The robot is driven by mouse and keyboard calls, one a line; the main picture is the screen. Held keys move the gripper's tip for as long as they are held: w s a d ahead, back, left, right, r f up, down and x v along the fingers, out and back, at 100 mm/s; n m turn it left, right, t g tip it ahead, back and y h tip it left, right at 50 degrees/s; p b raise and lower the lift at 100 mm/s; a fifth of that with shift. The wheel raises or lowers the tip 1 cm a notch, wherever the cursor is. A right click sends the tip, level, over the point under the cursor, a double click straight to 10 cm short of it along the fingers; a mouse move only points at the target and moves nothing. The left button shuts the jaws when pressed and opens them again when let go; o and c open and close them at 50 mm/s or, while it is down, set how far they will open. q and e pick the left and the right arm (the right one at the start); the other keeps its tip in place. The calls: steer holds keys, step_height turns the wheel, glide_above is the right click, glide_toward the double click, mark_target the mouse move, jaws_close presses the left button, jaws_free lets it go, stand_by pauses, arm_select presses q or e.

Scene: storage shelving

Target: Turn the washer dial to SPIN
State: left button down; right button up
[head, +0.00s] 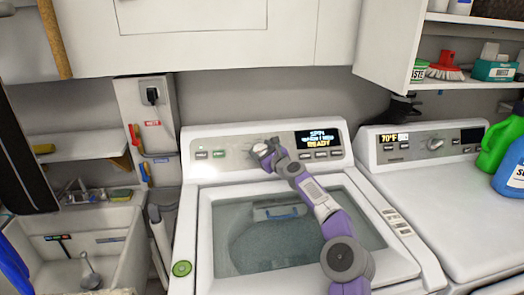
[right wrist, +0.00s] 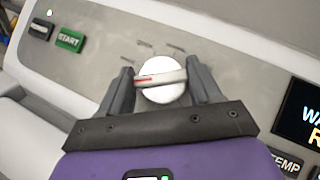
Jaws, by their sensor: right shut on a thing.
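The white washer (head: 190,215) stands in the middle of the head view, with a window in its top. Its round white dial (right wrist: 163,93) has a raised grip bar with a red line, lying nearly level in the right wrist view. My right gripper (head: 262,150) is at the control panel, its dark fingers on both sides of the dial and shut on it. The gripper partly hides the dial in the head view. My left gripper is not in view.
A green START button (right wrist: 69,40) sits left of the dial. A second machine with its own dial (head: 435,144) stands at the right, with green (head: 497,143) and blue (head: 510,170) bottles on it. A sink (head: 125,250) is at the left. An open cabinet door (head: 393,45) hangs above.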

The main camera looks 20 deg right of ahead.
steer(key=o, duration=1)
steer(key=shift+s, duration=0.1)
steer(key=shift+s+d+b, duration=0.15)
steer(key=shift+s+b, duration=0.3)
steer(key=shift+s, duration=0.1)
steer(key=shift+s+d+r+b, duration=0.1)
steer(key=shift+s+b, duration=0.1)
steer(key=shift+s, duration=1.35)
steer(key=shift+s+d+r+b, duration=0.1)
steer(key=shift+s+b, duration=0.05)
steer(key=shift+s, duration=1.4)
steer(key=shift+r, duration=0.1)
